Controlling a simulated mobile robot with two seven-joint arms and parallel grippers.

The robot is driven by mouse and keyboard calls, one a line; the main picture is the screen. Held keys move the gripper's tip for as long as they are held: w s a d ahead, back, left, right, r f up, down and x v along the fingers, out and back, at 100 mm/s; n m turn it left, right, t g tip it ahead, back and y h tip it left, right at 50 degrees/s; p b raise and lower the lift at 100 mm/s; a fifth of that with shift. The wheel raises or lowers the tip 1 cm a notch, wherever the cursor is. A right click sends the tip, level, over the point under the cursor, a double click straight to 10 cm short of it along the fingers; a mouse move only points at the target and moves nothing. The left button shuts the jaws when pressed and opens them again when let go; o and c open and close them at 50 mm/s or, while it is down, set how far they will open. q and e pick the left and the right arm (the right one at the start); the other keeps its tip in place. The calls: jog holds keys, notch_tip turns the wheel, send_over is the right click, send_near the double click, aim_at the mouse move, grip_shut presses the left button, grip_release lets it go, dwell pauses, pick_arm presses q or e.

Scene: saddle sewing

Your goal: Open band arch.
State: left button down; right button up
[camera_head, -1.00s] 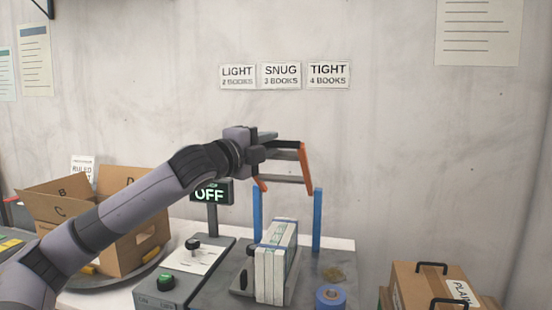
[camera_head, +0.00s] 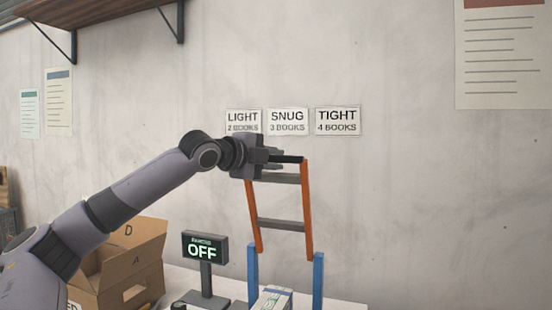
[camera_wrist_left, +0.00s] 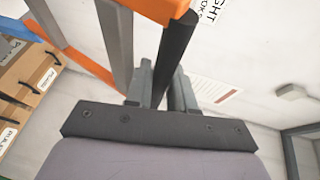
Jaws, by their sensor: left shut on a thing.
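The band arch is an orange frame (camera_head: 308,215) with grey crossbars and a dark bar along its top. It stands upright above two blue posts (camera_head: 318,277), its lower ends close to their tops. My left gripper (camera_head: 290,159) is shut on the dark top bar. In the left wrist view, the fingers (camera_wrist_left: 160,85) close around the dark bar, with the orange frame (camera_wrist_left: 60,30) at the upper left. A stack of books (camera_head: 272,298) shows at the bottom edge between the posts, mostly cut off. My right gripper is out of view.
A small display (camera_head: 204,248) reading OFF stands left of the posts. An open cardboard box (camera_head: 125,260) is further left, below my left arm. Wall signs (camera_head: 288,121) read LIGHT, SNUG and TIGHT. A shelf (camera_head: 90,12) is at the upper left.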

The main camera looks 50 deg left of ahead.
pick_arm(q)
jog(key=shift+w+a+r, duration=0.1)
jog(key=shift+w+a, duration=0.1)
jog(key=shift+w, duration=0.05)
jog(key=c, duration=1.1)
grip_release()
jog(key=shift+o, duration=0.2)
jog(key=shift+s, duration=0.1)
jog(key=shift+s+d+b, duration=0.1)
jog(key=shift+s+b, duration=0.35)
jog(key=shift+b, duration=0.1)
jog(key=a+b+v, duration=0.1)
jog(key=b+v, duration=0.2)
jog(key=v, duration=0.3)
jog(key=shift+d+r+b, duration=0.2)
jog(key=shift+d+b, duration=0.15)
jog(key=shift+d, duration=0.1)
